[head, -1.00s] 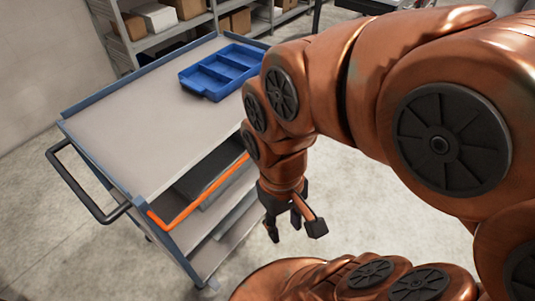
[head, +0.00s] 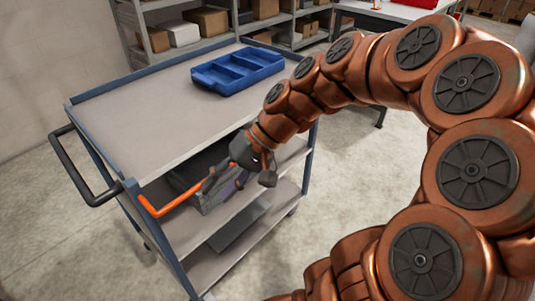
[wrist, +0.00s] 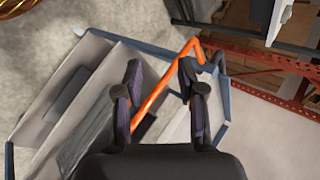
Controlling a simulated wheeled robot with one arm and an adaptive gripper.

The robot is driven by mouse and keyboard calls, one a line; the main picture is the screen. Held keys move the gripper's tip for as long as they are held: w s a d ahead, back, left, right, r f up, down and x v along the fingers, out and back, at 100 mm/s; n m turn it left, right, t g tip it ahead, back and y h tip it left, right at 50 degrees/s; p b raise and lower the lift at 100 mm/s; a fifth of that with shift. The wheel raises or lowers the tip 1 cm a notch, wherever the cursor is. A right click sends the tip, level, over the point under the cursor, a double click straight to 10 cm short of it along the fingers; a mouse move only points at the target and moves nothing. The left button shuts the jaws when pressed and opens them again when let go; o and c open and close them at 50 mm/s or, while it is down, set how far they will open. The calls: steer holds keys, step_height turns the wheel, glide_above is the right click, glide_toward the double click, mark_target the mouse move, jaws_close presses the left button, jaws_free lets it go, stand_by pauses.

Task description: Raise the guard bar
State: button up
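The guard bar (head: 183,197) is a bent orange rod along the near side of the cart, just below the top deck's edge. It slants between my fingers in the wrist view (wrist: 158,94). Its bent end lies beyond the fingertips there, and its lower part is hidden by my gripper. My gripper (head: 226,186) is open at the bar's right part in the head view. In the wrist view my gripper (wrist: 160,72) has its two dark fingers apart, one on each side of the bar. I cannot tell whether either touches it.
The grey cart top (head: 165,110) carries a blue divided tray (head: 237,70). A grey box (head: 218,193) sits on a shelf behind the bar. A black push handle (head: 78,172) sticks out at the left. Shelving with cartons (head: 206,20) stands behind. The floor to the right is open.

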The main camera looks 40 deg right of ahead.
steer(key=w+d+f+m+t+b, duration=0.2)
steer(key=d+m+t+b, duration=0.15)
steer(key=d, duration=0.45)
steer(key=w+d+f+m+t+b, duration=0.1)
steer(key=w+d+m+t+b, duration=0.2)
steer(key=d, duration=0.6)
steer(key=w+d+f+m+t+b, duration=0.1)
steer(key=w+d+f+t+b, duration=0.1)
steer(key=d+t, duration=0.45)
steer(key=shift+g+y, duration=0.3)
steer(key=shift+g, duration=0.6)
steer(key=shift+w+d+x, duration=0.15)
steer(key=shift+d+x, duration=0.05)
steer(key=shift+x, duration=0.95)
steer(key=shift+w+d+x, duration=0.15)
steer(key=shift+d+x, duration=0.1)
steer(key=shift+x, duration=0.85)
steer(key=shift+w+d+x, duration=0.2)
steer(key=shift+x, duration=0.95)
jaws_close()
